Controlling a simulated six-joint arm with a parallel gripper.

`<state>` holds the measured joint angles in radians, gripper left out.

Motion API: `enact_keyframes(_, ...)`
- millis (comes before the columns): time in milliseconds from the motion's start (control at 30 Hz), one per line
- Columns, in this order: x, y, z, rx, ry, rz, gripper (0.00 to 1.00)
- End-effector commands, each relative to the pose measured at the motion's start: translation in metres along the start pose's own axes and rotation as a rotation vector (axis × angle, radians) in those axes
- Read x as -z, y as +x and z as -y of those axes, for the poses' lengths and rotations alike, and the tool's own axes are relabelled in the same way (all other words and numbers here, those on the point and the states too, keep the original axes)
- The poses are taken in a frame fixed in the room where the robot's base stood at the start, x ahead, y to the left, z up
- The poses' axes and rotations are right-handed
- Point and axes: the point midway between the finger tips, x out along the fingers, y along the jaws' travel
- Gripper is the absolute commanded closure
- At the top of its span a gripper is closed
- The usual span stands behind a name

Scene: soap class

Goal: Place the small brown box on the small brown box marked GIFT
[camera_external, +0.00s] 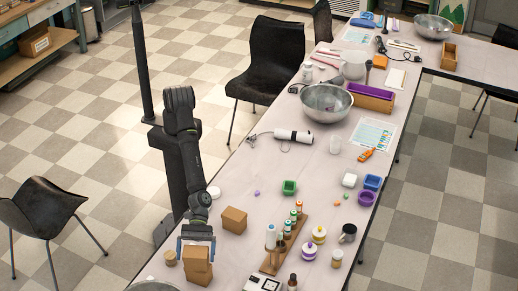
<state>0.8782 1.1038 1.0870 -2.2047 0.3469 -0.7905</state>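My gripper (197,245) points down at the near left of the table, with its fingers at either side of the upper part of a small brown box (197,259). This box appears to sit on, or just above, another brown box (199,278); I cannot tell whether they touch. Whether the fingers press on the upper box is too small to see. A third brown box (234,220) stands apart on the table, to the right of and behind the gripper. No GIFT marking is readable on any of them.
A wooden rack (271,265) with bottles and jars stands to the right. A small round tan container (170,258) is just left of the stacked boxes. A metal bowl rim (152,284) shows at the near edge. A green container (289,187) and a white cylinder (293,136) lie farther back.

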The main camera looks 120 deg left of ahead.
Motion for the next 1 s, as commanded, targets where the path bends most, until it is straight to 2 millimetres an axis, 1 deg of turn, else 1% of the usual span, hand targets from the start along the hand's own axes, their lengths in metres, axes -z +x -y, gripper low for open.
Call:
enact_keyframes(200, -0.003, -0.001, 0.0, 0.0, 0.0, 0.001, 0.0)
enact_keyframes(333, -0.004, -0.013, -0.001, 0.0, 0.0, 0.0, 0.0)
enact_keyframes(467, -0.004, -0.034, -0.001, -0.002, -0.002, -0.001, 0.0)
enact_keyframes(700, -0.004, -0.081, -0.001, -0.001, 0.0, 0.0, 0.0)
enact_keyframes(800, -0.004, -0.097, -0.001, -0.002, -0.001, 0.001, 0.0)
enact_keyframes(900, -0.004, -0.109, 0.0, -0.001, 0.0, 0.001, 0.0)
enact_keyframes(1000, -0.003, -0.117, 0.0, -0.001, 0.0, 0.0, 0.0)
